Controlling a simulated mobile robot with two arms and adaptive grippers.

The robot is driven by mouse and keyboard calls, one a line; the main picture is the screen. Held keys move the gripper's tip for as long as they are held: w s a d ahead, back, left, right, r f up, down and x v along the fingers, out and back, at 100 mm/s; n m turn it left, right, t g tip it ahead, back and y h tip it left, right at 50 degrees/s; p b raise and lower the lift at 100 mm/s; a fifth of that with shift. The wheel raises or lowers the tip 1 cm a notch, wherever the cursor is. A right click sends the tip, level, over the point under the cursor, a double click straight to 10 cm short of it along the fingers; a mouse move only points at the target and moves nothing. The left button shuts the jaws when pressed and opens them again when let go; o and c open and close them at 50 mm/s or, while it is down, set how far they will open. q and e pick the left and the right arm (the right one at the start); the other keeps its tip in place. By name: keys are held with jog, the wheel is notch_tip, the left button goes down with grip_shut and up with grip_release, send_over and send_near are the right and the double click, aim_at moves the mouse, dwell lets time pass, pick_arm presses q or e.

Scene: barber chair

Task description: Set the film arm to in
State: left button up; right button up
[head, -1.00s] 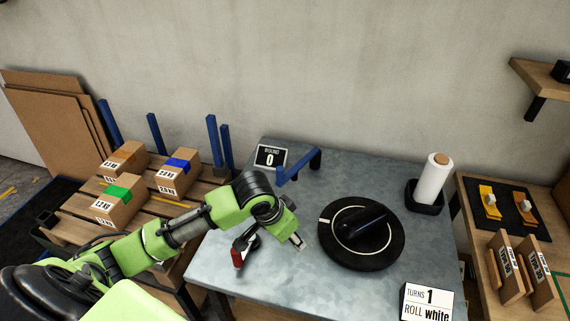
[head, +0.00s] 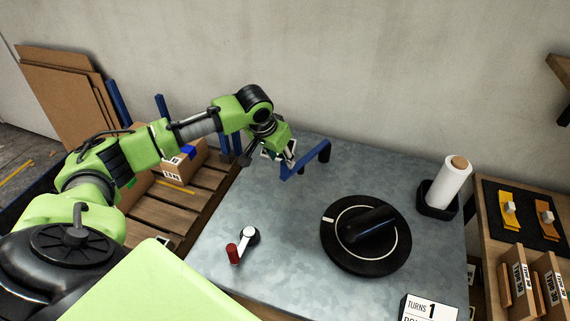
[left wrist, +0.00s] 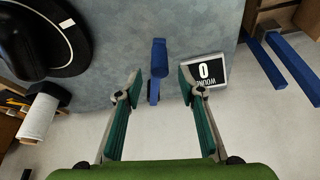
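The blue film arm (head: 306,163) is an angled bar at the back edge of the grey metal table. It also shows in the left wrist view (left wrist: 158,57), in line with the gap between my fingers. My left gripper (head: 287,156) is at the arm's left end in the head view. In the left wrist view my left gripper (left wrist: 160,88) is open, with one finger on each side of the blue bar. I cannot tell whether either finger touches it. My right gripper is in neither view.
A black turntable (head: 366,236) sits right of centre on the table. A red-handled crank (head: 242,245) is at the front left. The WOUND sign (left wrist: 209,70) reads 0 beside a finger. A white film roll (head: 450,183) stands at the back right. The table's middle is clear.

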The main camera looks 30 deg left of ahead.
aim_at(284, 163)
pick_arm(q)
jog(key=x, duration=0.5)
jog(key=shift+w+f, duration=0.15)
jog(key=shift+f, duration=0.15)
grip_shut()
